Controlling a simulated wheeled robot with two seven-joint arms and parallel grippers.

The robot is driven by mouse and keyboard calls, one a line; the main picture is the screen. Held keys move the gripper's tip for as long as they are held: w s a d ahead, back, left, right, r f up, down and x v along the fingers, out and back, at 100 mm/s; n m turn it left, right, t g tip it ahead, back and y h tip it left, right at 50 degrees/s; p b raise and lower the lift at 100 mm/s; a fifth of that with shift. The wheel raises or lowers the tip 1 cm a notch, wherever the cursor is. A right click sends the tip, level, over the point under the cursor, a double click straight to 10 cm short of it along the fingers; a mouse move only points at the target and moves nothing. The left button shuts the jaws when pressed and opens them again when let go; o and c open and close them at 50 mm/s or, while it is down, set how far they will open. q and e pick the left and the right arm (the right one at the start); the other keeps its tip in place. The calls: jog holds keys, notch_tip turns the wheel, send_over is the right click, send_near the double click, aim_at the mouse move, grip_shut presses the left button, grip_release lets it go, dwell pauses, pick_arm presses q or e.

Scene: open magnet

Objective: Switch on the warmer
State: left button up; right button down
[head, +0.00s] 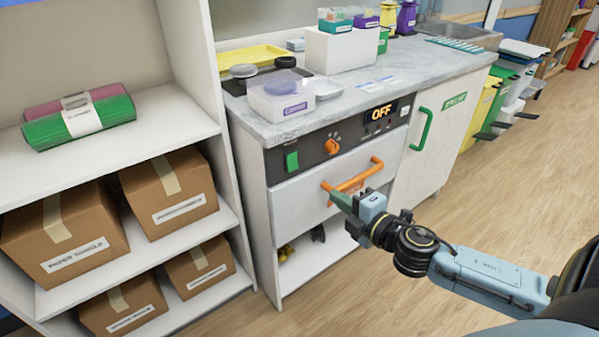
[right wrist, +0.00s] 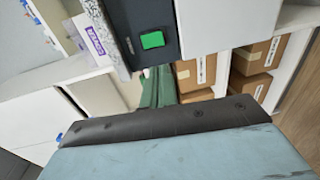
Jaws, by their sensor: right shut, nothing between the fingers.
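The warmer (head: 300,205) is a white drawer unit under the counter with a dark control panel (head: 318,149). The green switch also shows in the right wrist view (right wrist: 152,40), just beyond the fingertips. My right gripper (head: 334,192) is shut and empty, its green fingers (right wrist: 158,88) in front of the drawer. In the head view it overlaps the left end of the orange drawer handle (head: 358,178); I cannot tell whether they touch. My left gripper is not in view.
A white shelf (head: 190,128) with cardboard boxes (head: 170,190) stands close on the left. The counter (head: 300,122) above holds a container (head: 281,98) and other items. A cabinet with a green handle (head: 421,129) stands to the right. The floor in front is clear.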

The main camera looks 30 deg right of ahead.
aim_at(294, 168)
jog(key=shift+w, duration=0.1)
